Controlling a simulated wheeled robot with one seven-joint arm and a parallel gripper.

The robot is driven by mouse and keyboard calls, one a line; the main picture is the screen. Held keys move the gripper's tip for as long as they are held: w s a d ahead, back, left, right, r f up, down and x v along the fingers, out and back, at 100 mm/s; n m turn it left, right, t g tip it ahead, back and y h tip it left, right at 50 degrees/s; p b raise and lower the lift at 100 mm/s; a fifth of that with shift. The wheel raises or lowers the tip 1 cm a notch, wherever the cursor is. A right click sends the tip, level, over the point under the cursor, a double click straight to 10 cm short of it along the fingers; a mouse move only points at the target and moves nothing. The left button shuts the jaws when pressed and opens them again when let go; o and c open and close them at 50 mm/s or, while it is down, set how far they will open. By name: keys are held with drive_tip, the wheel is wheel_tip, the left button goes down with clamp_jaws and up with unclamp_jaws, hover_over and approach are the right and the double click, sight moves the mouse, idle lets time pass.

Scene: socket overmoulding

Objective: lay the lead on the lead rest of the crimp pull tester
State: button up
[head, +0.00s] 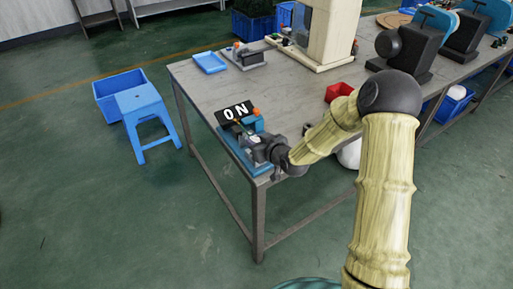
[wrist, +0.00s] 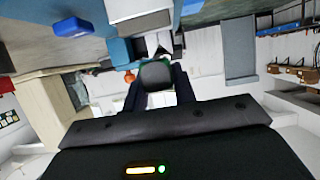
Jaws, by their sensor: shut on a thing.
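The crimp pull tester (head: 238,157) stands at the near left corner of the workbench, with a blue base and a black panel (head: 236,112) bearing large white characters. My gripper (head: 260,148) is low over the tester's near end. In the wrist view my gripper (wrist: 157,82) has its two dark fingers shut on a dark grey rounded piece, apparently the lead (wrist: 157,74). Blue and grey tester parts (wrist: 118,50) lie just beyond the fingers. In the head view the lead is too small to make out. I cannot tell whether it touches the lead rest.
The workbench (head: 205,92) carries a blue tray (head: 209,62), a small grey device (head: 246,58), a red bin (head: 339,91) and a tall cream machine (head: 326,35). A blue stool (head: 140,103) and blue crate (head: 108,93) stand on the floor to the left.

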drive_tip(key=f, duration=0.3)
drive_tip(key=shift+s+a, duration=0.1)
drive_tip(key=shift+a, duration=0.1)
drive_tip(key=shift+d, duration=0.15)
drive_tip(key=o, duration=1)
drive_tip(key=shift+d, duration=0.1)
drive_tip(key=shift+s, duration=0.1)
drive_tip(key=v, duration=1.1)
drive_tip(key=shift+s+d+r, duration=0.2)
drive_tip(key=shift+s+r, duration=0.05)
drive_tip(key=shift+s, duration=0.05)
drive_tip(key=shift+d, duration=0.1)
